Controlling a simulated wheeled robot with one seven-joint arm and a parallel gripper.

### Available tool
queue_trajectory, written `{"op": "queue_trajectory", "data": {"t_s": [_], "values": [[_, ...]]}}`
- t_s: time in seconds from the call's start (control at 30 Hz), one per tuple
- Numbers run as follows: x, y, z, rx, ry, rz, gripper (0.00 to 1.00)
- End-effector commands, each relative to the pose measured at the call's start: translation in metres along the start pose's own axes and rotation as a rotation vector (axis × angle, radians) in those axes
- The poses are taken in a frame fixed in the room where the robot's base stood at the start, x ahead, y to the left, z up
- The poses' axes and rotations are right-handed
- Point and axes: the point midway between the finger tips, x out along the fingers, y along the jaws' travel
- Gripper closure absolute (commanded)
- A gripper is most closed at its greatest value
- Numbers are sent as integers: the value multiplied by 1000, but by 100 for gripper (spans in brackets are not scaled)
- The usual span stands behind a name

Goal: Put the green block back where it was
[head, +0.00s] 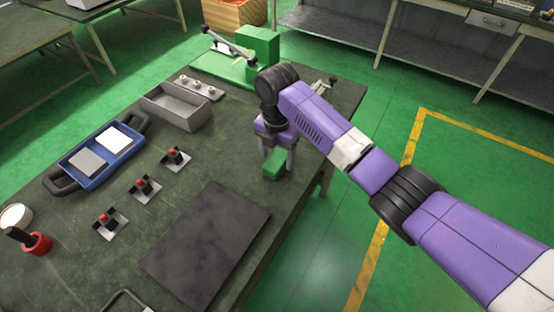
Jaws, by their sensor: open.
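The small green block (274,166) stands on the dark green table top (237,150), near its right edge. My gripper (277,157) points down right at the block, its fingers open on either side of it. I cannot tell from this view whether a finger touches the block. The upper part of the block is partly hidden by the gripper.
A dark flat plate (207,243) lies in front of the block. A green machine (258,46) stands behind.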

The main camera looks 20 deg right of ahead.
Motion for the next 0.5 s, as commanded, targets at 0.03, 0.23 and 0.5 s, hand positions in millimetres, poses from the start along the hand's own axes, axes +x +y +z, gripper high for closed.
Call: {"op": "queue_trajectory", "data": {"t_s": [0.03,0.23,0.5], "values": [[-9,1,1,-1,-3,4,33],[-51,1,1,-1,-3,3,33],[-94,0,1,1,-2,2,33]]}}
